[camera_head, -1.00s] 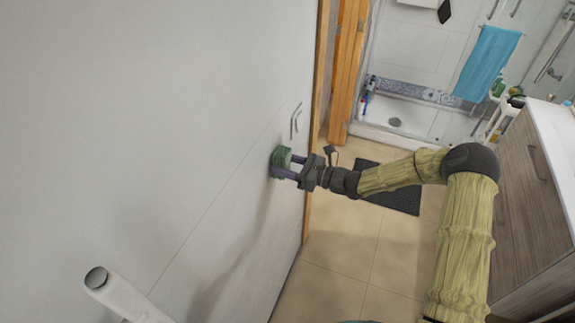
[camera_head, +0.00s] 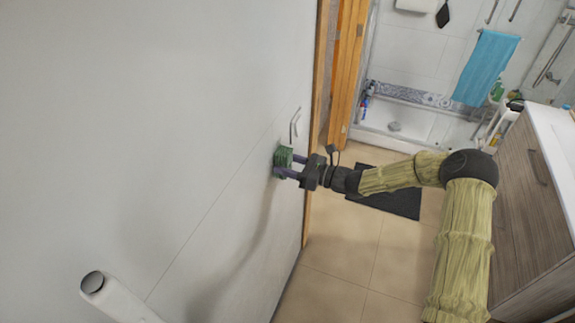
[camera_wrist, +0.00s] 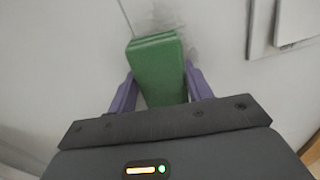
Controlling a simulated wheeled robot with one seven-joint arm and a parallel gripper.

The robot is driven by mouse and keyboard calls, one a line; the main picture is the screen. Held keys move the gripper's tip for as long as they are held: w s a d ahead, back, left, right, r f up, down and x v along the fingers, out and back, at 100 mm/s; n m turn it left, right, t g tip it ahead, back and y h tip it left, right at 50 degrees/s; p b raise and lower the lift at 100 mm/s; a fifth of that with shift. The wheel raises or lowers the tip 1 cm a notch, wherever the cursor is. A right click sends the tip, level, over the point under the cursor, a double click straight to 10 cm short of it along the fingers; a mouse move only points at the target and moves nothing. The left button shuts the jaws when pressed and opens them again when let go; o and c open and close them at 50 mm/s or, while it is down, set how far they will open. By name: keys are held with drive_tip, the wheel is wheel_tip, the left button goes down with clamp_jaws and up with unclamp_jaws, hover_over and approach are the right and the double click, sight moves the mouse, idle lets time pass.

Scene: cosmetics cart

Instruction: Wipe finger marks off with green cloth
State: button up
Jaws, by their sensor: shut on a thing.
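The green cloth (camera_head: 283,161) is a folded block at the white wall panel. My gripper (camera_head: 285,164) is shut on it, with a purple finger on either side. In the wrist view the cloth (camera_wrist: 156,70) stands between the two fingers (camera_wrist: 158,92), its far end at the panel; I cannot tell whether it presses on the surface. Faint grey finger marks (camera_wrist: 172,17) show on the panel just beyond the cloth. In the head view the marks are too faint to make out.
A metal handle (camera_head: 295,126) sits on the panel just above the cloth, close to the wooden door frame (camera_head: 345,75). A white rounded post (camera_head: 118,298) stands at lower left. A wood-fronted cabinet (camera_head: 530,205) is at right. A dark mat (camera_head: 395,200) lies on the tiled floor.

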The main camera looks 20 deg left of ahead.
drive_tip(key=shift+w+a, duration=0.1)
drive_tip(key=shift+w, duration=0.75)
drive_tip(key=shift+w+b, duration=0.5)
drive_tip(key=shift+w, duration=0.35)
drive_tip(key=shift+w+d+b, duration=0.2)
drive_tip(key=shift+w+b, duration=0.1)
drive_tip(key=shift+w, duration=0.55)
